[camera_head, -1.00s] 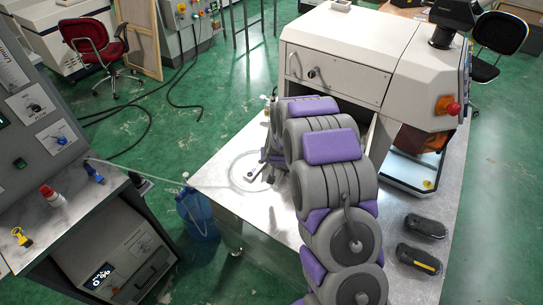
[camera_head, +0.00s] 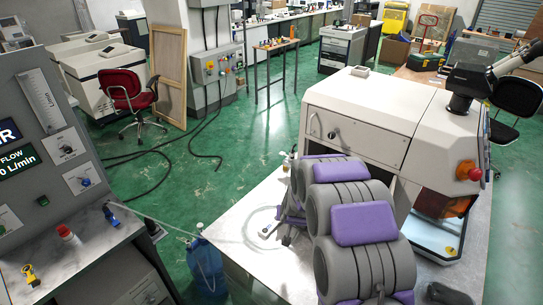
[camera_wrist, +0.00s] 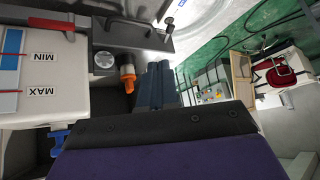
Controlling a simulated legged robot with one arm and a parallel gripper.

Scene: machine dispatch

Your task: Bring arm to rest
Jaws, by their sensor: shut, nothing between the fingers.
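My arm reaches over the metal table (camera_head: 250,250), beside the white machine (camera_head: 375,105). In the head view its far end is mostly hidden behind my own purple and grey links, near a clear hose coiled on the tabletop. In the wrist view my gripper (camera_wrist: 160,87) shows as two dark fingers close together, shut and empty. Beside them are an orange-tipped fitting (camera_wrist: 127,76) and a grey knob (camera_wrist: 104,60). I cannot tell how far the fingers are from these.
A white tank with MIN and MAX marks (camera_wrist: 40,112) is close on the wrist view's left. In the head view a control panel (camera_head: 60,150) stands left, with a blue jug (camera_head: 206,268) beside the table. Green floor (camera_head: 235,150) is open behind, with cables and a red chair (camera_head: 128,95).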

